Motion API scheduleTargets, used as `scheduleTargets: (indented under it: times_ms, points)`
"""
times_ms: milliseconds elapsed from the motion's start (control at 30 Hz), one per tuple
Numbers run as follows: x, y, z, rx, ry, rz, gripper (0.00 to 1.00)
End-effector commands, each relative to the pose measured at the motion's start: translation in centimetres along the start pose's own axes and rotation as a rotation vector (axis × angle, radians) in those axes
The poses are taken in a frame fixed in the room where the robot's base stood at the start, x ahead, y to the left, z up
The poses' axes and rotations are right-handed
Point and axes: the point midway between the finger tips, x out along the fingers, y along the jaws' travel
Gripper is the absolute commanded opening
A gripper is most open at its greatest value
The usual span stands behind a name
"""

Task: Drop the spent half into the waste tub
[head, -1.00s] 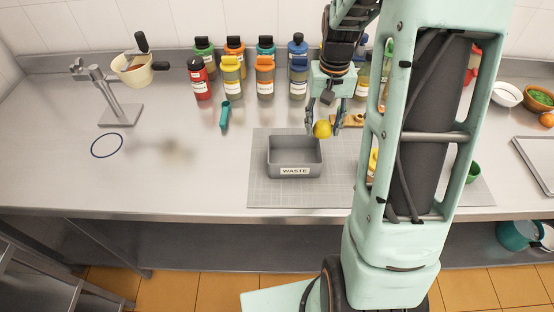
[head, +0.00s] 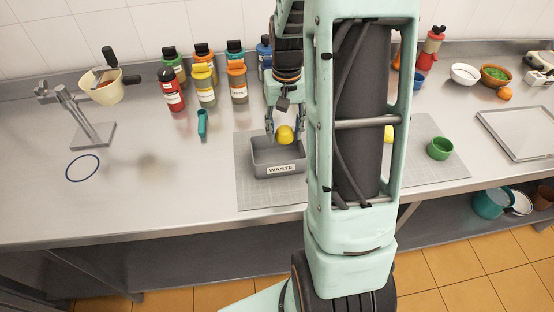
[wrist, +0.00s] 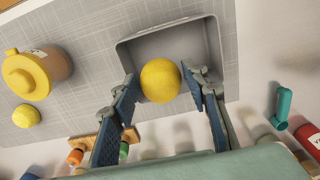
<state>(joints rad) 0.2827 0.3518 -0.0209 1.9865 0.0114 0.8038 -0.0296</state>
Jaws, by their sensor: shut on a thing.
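The spent half is a round yellow piece (head: 285,135) held between the fingers of my gripper (head: 284,128). In the wrist view the yellow piece (wrist: 160,80) sits between the blue finger pads of my gripper (wrist: 168,92), its cut side not visible. The waste tub (head: 259,164) is a grey open box labelled WASTE, on a grey mat. The piece is over the tub's opening, near its back right in the head view. In the wrist view the tub (wrist: 128,52) lies behind the piece and looks empty where visible. The exact height above the tub is unclear.
Several capped bottles (head: 205,88) stand behind the tub. The wrist view shows a yellow lidded pot (wrist: 38,74) and another yellow fruit (wrist: 26,116) beside the tub. A green cup (head: 440,149) stands right. The left counter is mostly clear.

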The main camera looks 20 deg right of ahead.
Motion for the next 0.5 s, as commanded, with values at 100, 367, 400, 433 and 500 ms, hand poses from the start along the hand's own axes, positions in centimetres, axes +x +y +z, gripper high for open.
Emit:
scheduleTargets:
  times_ms: [100, 367, 400, 433, 500]
  points:
    - [1.9, 0.0, 0.1, 0.0, -0.002, 0.0, 0.13]
    - [4.3, 0.0, 0.0, -0.001, -0.001, 0.0, 0.13]
    - [4.4, 0.0, 0.0, -0.001, -0.001, 0.0, 0.13]
    - [4.4, 0.0, 0.0, -0.001, -0.001, 0.0, 0.13]
    - [4.3, 0.0, 0.0, -0.001, -0.001, 0.0, 0.13]
